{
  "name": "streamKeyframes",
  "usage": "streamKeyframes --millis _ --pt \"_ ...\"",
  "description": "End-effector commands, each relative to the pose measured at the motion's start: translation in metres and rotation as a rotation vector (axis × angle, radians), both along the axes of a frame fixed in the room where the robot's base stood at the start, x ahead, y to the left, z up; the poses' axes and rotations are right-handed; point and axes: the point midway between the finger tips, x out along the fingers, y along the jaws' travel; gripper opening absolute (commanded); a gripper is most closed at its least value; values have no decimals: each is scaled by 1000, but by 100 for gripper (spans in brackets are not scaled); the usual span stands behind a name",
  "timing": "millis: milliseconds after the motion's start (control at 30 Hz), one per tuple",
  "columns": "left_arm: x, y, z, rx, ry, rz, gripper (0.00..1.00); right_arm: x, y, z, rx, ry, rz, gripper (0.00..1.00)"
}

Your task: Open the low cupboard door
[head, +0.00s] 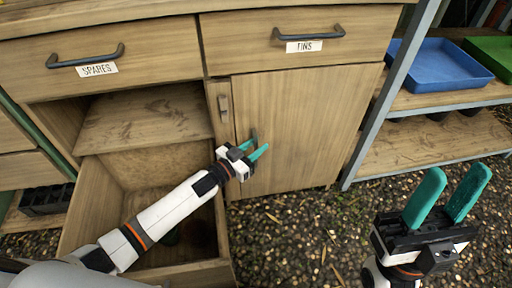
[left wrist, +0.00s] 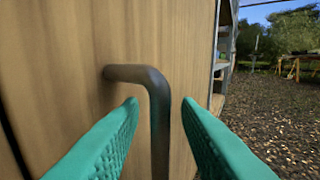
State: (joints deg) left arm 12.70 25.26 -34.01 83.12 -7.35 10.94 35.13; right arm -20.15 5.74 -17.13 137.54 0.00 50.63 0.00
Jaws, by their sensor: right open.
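In the left wrist view, the upright part of the handle (left wrist: 158,120) stands between the two fingertips (left wrist: 159,104), with a gap visible on each side. My right gripper (head: 448,198) is open and empty, over the gravel at the lower right, away from the cupboard.
An open wooden box-like compartment (head: 95,205) lies under my left arm. A metal-framed shelf (head: 420,150) with a blue tray (head: 445,84) stands right. Gravel before the door is clear.

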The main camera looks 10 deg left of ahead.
Motion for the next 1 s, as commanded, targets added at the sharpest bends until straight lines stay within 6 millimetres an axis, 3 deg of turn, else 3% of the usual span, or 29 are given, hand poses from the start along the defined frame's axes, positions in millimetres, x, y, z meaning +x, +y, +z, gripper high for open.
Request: streamKeyframes --millis 333,500,867,1000 --pt "2 -2 1 -1 -1 0 28 -3 -1 0 6 -18 1 42" --pt "2 -2 0 -1 -1 0 0 -3 -1 0 6 -17 1 42" --pt "1 -3 1 -1 0 -1 0 -2 0 1 4 -10 1 42" --pt "-5 -7 1 -3 2 -2 0 11 2 1 -21 67 -5 42"
